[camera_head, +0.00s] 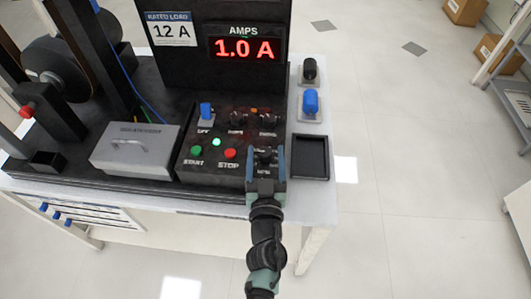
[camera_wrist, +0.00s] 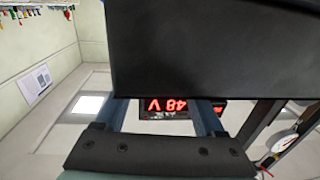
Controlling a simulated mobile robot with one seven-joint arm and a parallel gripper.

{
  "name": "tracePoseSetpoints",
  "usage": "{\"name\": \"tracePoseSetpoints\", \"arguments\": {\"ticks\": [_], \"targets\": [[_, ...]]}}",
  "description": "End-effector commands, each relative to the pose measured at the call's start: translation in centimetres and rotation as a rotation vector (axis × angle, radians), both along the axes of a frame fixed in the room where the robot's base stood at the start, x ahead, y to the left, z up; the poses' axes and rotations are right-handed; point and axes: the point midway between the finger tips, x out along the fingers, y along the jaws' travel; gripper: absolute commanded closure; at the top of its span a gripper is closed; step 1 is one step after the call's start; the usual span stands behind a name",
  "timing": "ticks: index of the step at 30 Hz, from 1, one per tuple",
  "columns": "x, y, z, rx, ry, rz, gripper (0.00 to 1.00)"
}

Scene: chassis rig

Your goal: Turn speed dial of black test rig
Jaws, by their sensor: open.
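The black test rig (camera_head: 175,80) stands on a white bench, with its control panel (camera_head: 203,172) at the right front. The speed dial (camera_head: 264,154) appears to be the dark knob at the panel's lower right, with a label mostly covered by my gripper. My gripper (camera_head: 266,160) is open, its two blue-grey fingers on either side of this knob. I cannot tell whether they touch it. In the wrist view my gripper (camera_wrist: 162,110) shows two spaced fingers, and a large black surface hides the knob.
The panel also has a blue switch (camera_head: 206,111), two upper knobs, a green START button (camera_head: 197,150) and a red STOP button (camera_head: 231,153). The amps display (camera_head: 244,48) reads 1.0 A. A black tray (camera_head: 310,157) lies to the right. Open floor lies beyond the bench.

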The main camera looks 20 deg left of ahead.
Motion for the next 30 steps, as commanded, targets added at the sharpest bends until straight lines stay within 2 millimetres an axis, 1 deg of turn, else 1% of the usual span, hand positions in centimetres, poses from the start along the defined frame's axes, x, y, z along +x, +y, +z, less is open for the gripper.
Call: {"name": "tracePoseSetpoints", "arguments": {"ticks": [1,4,12,14,15,17,18,20,24,30], "targets": [[0.38,0.18,-0.03,-0.001,-0.001,0.001,0.29],[0.71,0.34,-0.03,-0.001,0.0,0.001,0.29],[0.8,0.39,0.03,0.0,0.0,0.001,0.29],[0.8,0.39,0.03,0.0,0.0,0.001,0.38],[0.8,0.37,0.03,0.0,0.0,0.001,0.45],[0.8,0.37,0.03,0.0,0.0,0.001,0.56],[0.79,0.37,0.03,0.0,0.0,0.001,0.63],[0.79,0.37,0.03,0.0,0.0,0.001,0.74],[0.78,0.37,0.02,0.0,0.0,0.001,0.99],[0.78,0.36,0.08,0.0,0.0,0.003,1.0]]}}
